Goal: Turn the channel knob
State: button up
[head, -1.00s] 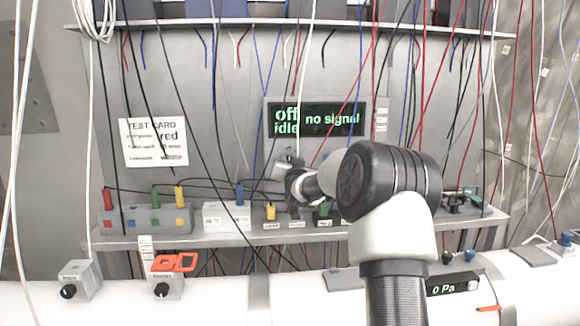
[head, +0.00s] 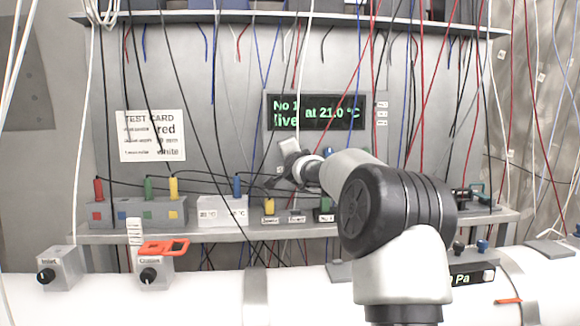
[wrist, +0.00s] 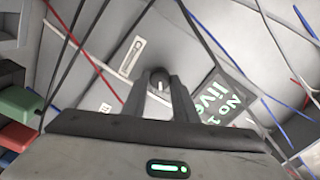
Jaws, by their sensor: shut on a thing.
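The channel knob (wrist: 159,84) is a small dark round knob with a light pointer line, on the grey back panel. My gripper (wrist: 160,95) has its two fingers on either side of the knob and is shut on it. In the head view my gripper (head: 289,160) is at the panel just below the display, and it hides the knob. The display (head: 318,112) reads "No 1", "live" and "at 21.0 °C" in green. It also shows tilted in the wrist view (wrist: 222,98), partly cut by a finger and a cable.
Many hanging cables cross in front of the panel. A shelf (head: 110,239) holds a grey box (head: 140,213) with coloured plugs. A test card (head: 151,136) hangs at left.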

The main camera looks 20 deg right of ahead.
jog(key=m+b, duration=0.5)
jog(key=m, duration=0.7)
jog(key=shift+f+m, duration=0.15)
jog(key=shift+m, duration=0.25)
dwell(0.3)
jog(key=o, duration=1.1)
jog(key=shift+c, duration=0.2)
jog(key=b+v, duration=0.8)
jog(key=v, duration=0.9)
jog(key=shift+s+b, duration=0.25)
jog(key=shift+b, duration=0.1)
